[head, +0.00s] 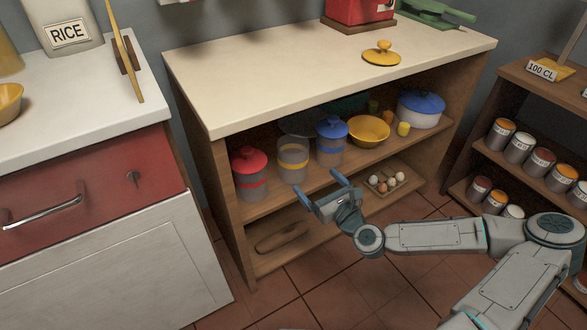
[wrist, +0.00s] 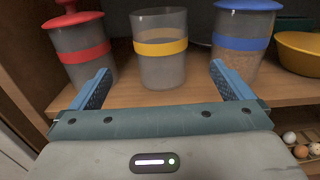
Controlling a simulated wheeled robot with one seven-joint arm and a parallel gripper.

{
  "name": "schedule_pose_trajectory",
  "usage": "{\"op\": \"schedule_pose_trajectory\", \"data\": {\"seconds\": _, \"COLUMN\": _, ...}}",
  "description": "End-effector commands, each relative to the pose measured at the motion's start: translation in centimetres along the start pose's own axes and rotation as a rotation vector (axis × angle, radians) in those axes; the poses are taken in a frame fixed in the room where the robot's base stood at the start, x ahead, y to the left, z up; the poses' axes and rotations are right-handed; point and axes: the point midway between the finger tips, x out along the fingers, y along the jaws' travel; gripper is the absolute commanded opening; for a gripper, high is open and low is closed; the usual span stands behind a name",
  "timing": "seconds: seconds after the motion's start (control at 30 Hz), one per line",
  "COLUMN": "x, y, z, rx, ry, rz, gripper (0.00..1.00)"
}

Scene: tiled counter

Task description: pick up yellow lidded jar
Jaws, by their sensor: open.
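The jar with the yellow band (head: 292,163) stands upright on the upper shelf under the counter, between the red and blue jars. It is translucent grey and has no lid on it; it also shows in the wrist view (wrist: 160,65). A yellow lid with a knob (head: 381,56) lies on the countertop above. My gripper (head: 309,194) is open and empty in front of the shelf. In the wrist view, the jar appears between my two fingers, beyond their tips and apart from them.
A red-lidded jar (head: 250,176) stands left of the yellow-banded jar, a blue-lidded jar (head: 331,146) right of it. A yellow bowl (head: 368,131) and blue-lidded pot (head: 420,110) stand farther right. An egg tray (head: 398,187) sits on the lower shelf. The countertop (head: 280,70) overhangs the jars.

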Motion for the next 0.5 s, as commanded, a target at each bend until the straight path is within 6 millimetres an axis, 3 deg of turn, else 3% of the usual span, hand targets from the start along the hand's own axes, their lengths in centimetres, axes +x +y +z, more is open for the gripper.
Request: {"op": "schedule_pose_trajectory", "data": {"seconds": 0.5, "x": 7.6, "y": -0.2, "z": -0.1, "rx": 0.007, "ry": -0.007, "rz": -0.006, "gripper": 1.00}}
